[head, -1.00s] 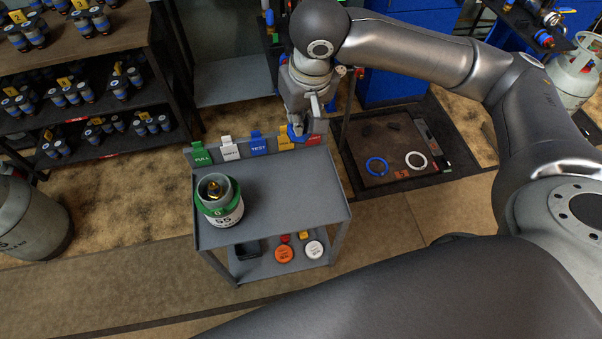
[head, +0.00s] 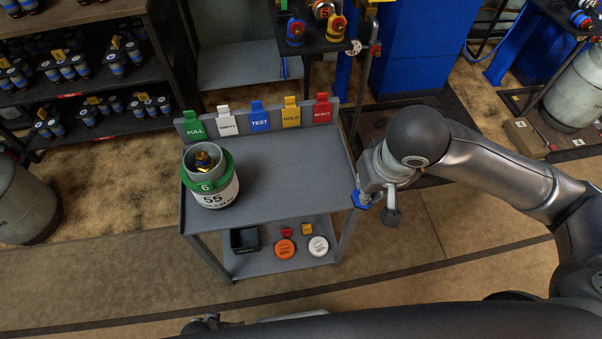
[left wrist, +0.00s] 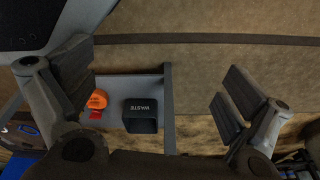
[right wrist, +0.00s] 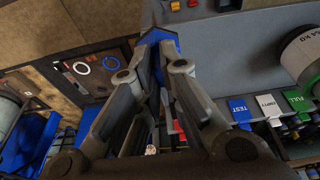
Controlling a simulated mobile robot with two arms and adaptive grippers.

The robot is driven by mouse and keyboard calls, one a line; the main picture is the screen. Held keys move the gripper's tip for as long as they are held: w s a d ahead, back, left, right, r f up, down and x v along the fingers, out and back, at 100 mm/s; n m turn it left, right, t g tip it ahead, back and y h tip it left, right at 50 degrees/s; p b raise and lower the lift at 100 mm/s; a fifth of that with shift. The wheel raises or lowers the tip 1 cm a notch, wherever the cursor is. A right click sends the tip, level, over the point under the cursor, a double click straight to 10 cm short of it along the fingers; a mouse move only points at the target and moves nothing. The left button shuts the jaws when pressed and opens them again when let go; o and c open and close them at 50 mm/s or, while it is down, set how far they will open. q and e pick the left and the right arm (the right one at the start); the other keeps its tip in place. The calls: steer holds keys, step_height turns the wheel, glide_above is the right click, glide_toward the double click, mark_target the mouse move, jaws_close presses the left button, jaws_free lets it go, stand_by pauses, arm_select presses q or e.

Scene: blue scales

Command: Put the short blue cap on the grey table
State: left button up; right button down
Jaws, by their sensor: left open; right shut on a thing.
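The short blue cap (head: 361,200) is in my right gripper (head: 372,197), just off the right edge of the grey table (head: 290,185) near its front corner. In the right wrist view the cap (right wrist: 168,44) shows blue between the closed fingertips (right wrist: 155,58); the fingers hide part of it. I cannot tell its exact height over the table edge. My left gripper (left wrist: 160,92) is open and empty in its wrist view, with its fingers wide apart.
A gas cylinder with a green collar (head: 228,165) stands on the table's left side. Coloured tags (head: 260,118) line the back edge. The lower shelf holds a black waste bin (head: 244,239), an orange disc (head: 284,248) and a white disc (head: 318,246). The tabletop's middle and right are clear.

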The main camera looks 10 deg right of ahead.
steer(key=w+f+b, duration=0.1)
steer(key=w+f, duration=0.2)
steer(key=w, duration=0.1)
steer(key=w+a+f+b, duration=0.1)
steer(key=w+f+b, duration=0.1)
steer(key=w, duration=0.3)
steer(key=w+a+f+b, duration=0.1)
steer(key=w+f, duration=0.3)
steer(key=shift+w+a+f+b, duration=0.15)
steer(key=shift+w+f+b, duration=0.1)
steer(key=shift+f+b, duration=0.1)
steer(key=shift+s+b+x, duration=0.15)
steer(key=shift+b+x, duration=0.15)
steer(key=shift+x, duration=0.5)
steer(key=shift+s+b+x, duration=0.15)
steer(key=shift+b+x, duration=0.1)
steer(key=shift+x, duration=0.55)
arm_select(q)
steer(key=w+r, duration=0.3)
steer(key=r, duration=0.6)
steer(key=w+r+t, duration=0.1)
steer(key=w+r, duration=0.2)
steer(key=r, duration=0.6)
steer(key=shift+d+r, duration=0.2)
steer(key=shift+d, duration=0.1)
steer(key=shift+w+f, duration=0.1)
